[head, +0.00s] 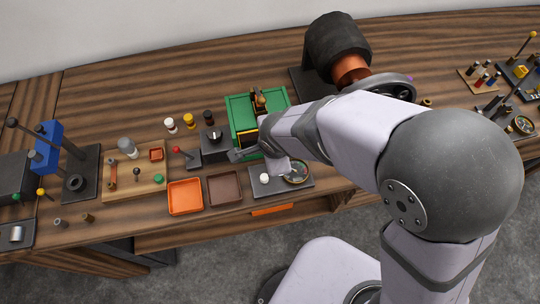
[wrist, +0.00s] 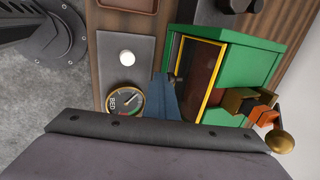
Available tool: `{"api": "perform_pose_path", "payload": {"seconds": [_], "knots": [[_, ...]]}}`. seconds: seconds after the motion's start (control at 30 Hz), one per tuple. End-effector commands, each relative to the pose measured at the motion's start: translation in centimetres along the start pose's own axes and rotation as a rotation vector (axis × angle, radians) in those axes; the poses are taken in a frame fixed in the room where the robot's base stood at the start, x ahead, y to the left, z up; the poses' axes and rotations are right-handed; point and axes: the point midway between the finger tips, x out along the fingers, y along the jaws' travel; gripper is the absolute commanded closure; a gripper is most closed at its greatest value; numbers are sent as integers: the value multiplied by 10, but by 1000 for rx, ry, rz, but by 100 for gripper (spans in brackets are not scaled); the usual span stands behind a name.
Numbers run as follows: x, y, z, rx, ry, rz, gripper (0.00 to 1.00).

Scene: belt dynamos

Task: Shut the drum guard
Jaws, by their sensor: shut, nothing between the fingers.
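A green box (head: 235,112) stands near the middle of the bench. In the wrist view the green box (wrist: 275,68) carries a dark reddish panel (wrist: 200,68) with a yellow frame, probably the drum guard. I cannot tell how far the panel is open. My gripper (head: 237,156) is in front of the box, low over the bench; its fingers are shut and empty. In the wrist view my gripper (wrist: 163,88) points along the panel's left edge, and I cannot tell if it touches. My arm hides part of the box's front and right side in the head view.
A grey plate with a white knob (head: 264,179) and a round gauge (head: 296,173) lies in front of the box. An orange tray (head: 185,197) and a brown tray (head: 224,188) are to the left. A dark cylinder (head: 336,38) and a wheel (head: 392,87) stand behind right.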

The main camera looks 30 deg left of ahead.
Motion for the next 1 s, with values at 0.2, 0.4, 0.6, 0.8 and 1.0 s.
{"api": "perform_pose_path", "payload": {"seconds": [0.2, 0.4, 0.6, 0.8, 1.0], "knots": [[0, -3, 1, 0, -4, -7, 100], [0, -2, 1, 0, -5, -10, 100], [-3, 8, 2, -1, -5, -11, 100], [-10, 32, 1, -2, -4, -8, 100], [-40, 40, 1, 0, -3, -9, 100]]}}
